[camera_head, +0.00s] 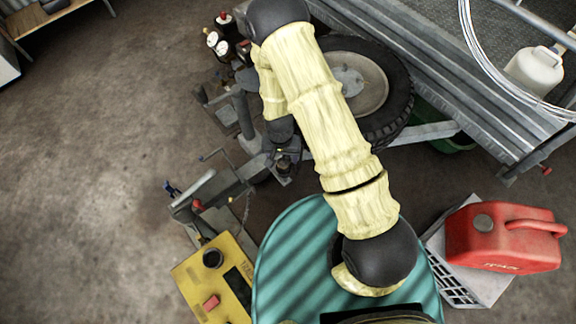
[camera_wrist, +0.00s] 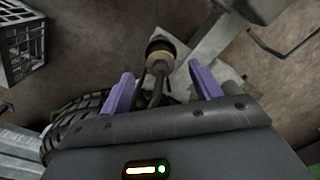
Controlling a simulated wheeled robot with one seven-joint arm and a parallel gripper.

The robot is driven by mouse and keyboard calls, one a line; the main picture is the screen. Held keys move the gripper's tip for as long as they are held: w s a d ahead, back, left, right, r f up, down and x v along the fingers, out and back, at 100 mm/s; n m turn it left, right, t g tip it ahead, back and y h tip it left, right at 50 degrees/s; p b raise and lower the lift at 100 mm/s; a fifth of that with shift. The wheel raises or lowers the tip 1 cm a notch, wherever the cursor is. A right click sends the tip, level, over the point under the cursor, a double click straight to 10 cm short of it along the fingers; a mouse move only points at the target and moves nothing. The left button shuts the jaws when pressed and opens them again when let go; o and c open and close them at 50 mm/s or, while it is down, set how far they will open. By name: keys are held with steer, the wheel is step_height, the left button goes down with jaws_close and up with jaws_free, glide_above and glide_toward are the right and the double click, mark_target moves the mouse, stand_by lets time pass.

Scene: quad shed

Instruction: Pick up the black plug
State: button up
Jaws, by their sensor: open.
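A dark round piece with a tan collar (camera_wrist: 160,50), which looks like the black plug, shows in the wrist view. It lies beyond the fingertips and roughly between them in the picture. Dark curved parts run from it down toward the gripper body. My gripper (camera_wrist: 162,84) is open, with its two purple fingers apart and nothing seen held between them. In the head view my wrist and gripper hang over the trailer's metal frame (camera_head: 222,178), beside the wheel. I cannot make out the plug there; my arm may hide it.
The tyre (camera_head: 388,122) and grey trailer bed (camera_head: 455,75) are close on the right. A yellow box (camera_head: 195,278), teal striped round top (camera_head: 292,258) and red fuel can (camera_head: 478,248) stand nearer. The floor at left is clear.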

mark_target(283, 160)
steer(key=shift+w+f+b, duration=0.15)
steer(key=shift+f+b, duration=0.15)
steer(key=shift+f, duration=2.3)
steer(key=c, duration=1.1)
steer(key=shift+r, duration=0.15)
step_height(283, 160, up, 10)
steer(key=shift+f+p, duration=0.1)
steer(key=shift+p, duration=0.5)
